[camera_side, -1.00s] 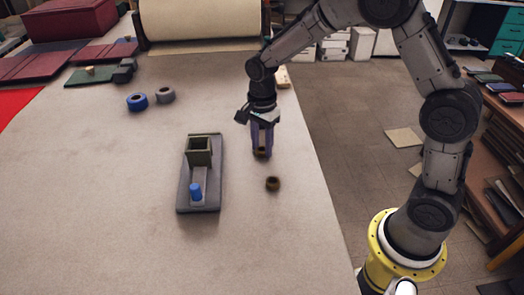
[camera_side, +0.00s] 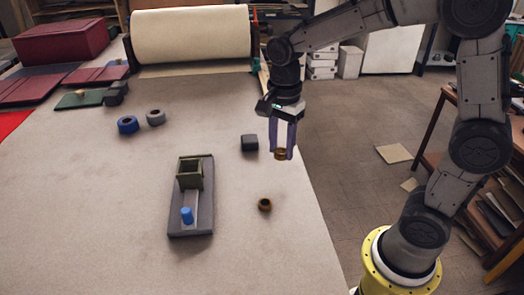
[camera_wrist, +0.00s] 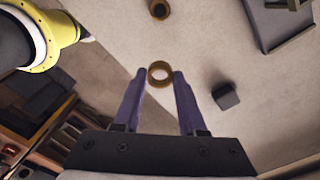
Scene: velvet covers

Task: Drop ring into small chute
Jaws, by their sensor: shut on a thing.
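My gripper (camera_side: 283,154) is shut on a brown ring (camera_side: 280,152), held above the right side of the table. In the wrist view the ring (camera_wrist: 160,84) sits between the two purple fingertips, its hole facing the camera. The small chute (camera_side: 190,180) is a dark, square, open-topped box on a grey base, left of my gripper in the side view. Part of the chute's base (camera_wrist: 285,30) shows at the upper right of the wrist view.
A second brown ring (camera_side: 264,205) lies on the table right of the chute. A black block (camera_side: 249,142) lies left of my gripper. Blue (camera_side: 128,125) and grey (camera_side: 156,118) rolls lie farther back. The table's right edge runs beneath my gripper.

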